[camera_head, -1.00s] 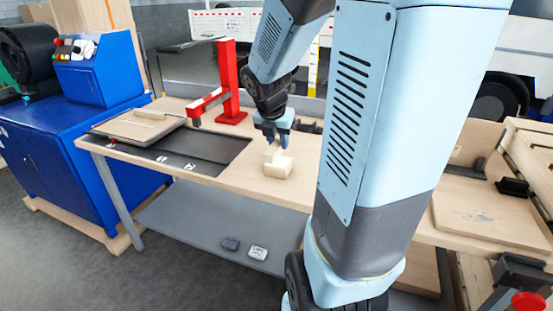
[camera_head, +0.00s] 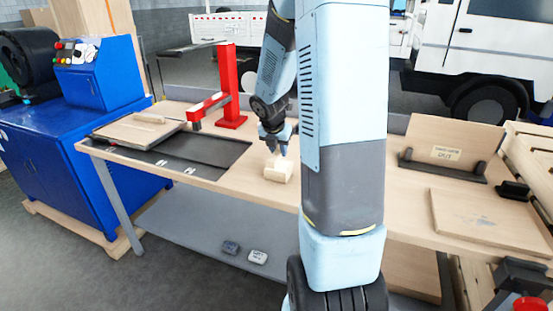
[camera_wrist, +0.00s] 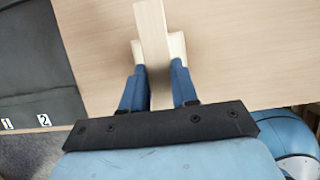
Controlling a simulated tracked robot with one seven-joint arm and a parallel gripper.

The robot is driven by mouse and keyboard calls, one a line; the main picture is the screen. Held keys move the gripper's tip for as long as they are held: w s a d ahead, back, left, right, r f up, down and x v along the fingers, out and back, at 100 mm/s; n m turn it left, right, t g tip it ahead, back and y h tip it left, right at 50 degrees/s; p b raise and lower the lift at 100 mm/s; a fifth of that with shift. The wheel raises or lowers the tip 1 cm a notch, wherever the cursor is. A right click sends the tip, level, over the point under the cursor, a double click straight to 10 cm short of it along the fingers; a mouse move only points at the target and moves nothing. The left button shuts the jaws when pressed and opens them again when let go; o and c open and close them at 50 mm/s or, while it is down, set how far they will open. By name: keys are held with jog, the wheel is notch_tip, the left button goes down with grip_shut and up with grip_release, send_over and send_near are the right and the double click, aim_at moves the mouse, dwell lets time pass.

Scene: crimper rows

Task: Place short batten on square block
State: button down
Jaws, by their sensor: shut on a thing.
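The short batten (camera_wrist: 152,35) is a pale wooden strip running lengthwise between my fingers in the wrist view. My gripper (camera_wrist: 158,67) is shut on it. The square block (camera_wrist: 177,46) shows as pale wood on both sides of the batten, beneath it. In the head view the block (camera_head: 279,173) stands on the workbench, with my gripper (camera_head: 278,146) just above it. The batten lies over the block; whether it touches the block's top cannot be told. The batten is hard to separate from the block in the head view.
The workbench (camera_head: 232,182) is bare around the block. A dark inset panel with number marks (camera_head: 190,158) lies to the left, with a board (camera_head: 138,131) bearing another wooden piece (camera_head: 149,119). A red stand (camera_head: 229,95) rises behind. A flat board (camera_head: 485,218) lies right.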

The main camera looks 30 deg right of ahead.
aim_at(279, 157)
jog(key=shift+w+d+f, duration=0.15)
jog(key=shift+w+f, duration=0.1)
jog(key=shift+f, duration=1.7)
jog(key=shift+f, duration=0.1)
jog(key=c, duration=0.9)
grip_release()
jog(key=shift+o, duration=0.2)
